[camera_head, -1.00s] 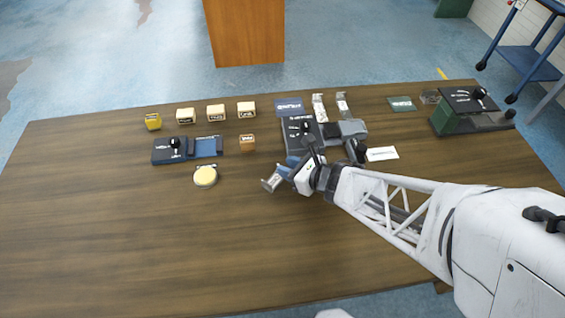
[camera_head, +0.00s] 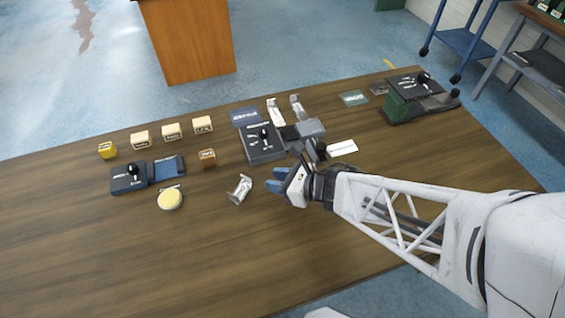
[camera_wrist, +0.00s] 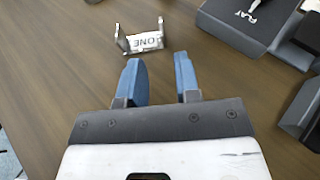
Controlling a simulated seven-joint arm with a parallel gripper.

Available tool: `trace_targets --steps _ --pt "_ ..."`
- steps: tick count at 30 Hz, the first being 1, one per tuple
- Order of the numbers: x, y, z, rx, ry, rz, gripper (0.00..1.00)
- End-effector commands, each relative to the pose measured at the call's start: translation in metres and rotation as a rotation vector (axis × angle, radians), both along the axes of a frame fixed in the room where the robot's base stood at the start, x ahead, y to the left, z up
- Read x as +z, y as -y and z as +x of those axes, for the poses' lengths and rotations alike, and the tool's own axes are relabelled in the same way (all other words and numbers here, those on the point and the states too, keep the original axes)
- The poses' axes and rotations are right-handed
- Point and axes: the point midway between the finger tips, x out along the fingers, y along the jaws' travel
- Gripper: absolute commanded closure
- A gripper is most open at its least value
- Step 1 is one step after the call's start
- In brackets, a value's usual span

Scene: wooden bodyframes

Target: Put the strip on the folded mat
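A bent silvery metal strip (camera_head: 240,189) lies on the wooden table, with upturned ends; in the wrist view the strip (camera_wrist: 143,42) reads "ONE". Two similar metal strips (camera_head: 274,111) (camera_head: 297,107) lie at the back. My gripper (camera_head: 274,181) has blue fingers and is just right of the near strip, apart from it. In the wrist view the fingers (camera_wrist: 162,80) are open with nothing between them; the strip is ahead of their tips. A dark blue flat piece (camera_head: 244,115) and a green one (camera_head: 354,98) lie at the back; I cannot tell which is the folded mat.
A dark lever box (camera_head: 262,144) stands behind my gripper, labelled "FLAT" in the wrist view (camera_wrist: 245,22). A blue lever box (camera_head: 128,177), a round yellow-topped piece (camera_head: 170,199) and several small blocks are to the left. A green machine (camera_head: 412,100) stands at the right. The front-left table is clear.

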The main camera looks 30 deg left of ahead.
Motion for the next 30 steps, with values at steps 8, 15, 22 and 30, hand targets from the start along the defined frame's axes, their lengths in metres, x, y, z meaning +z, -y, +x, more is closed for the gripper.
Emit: trace_targets --steps 8,15,22,30 --pt "0.000 0.000 0.000 0.000 0.000 0.000 0.70" --pt "0.000 0.000 0.000 0.000 0.000 0.000 0.70" --pt "0.000 0.000 0.000 -0.001 0.000 0.000 0.70" --pt "0.015 0.009 0.021 -0.123 -0.059 -0.009 0.70"
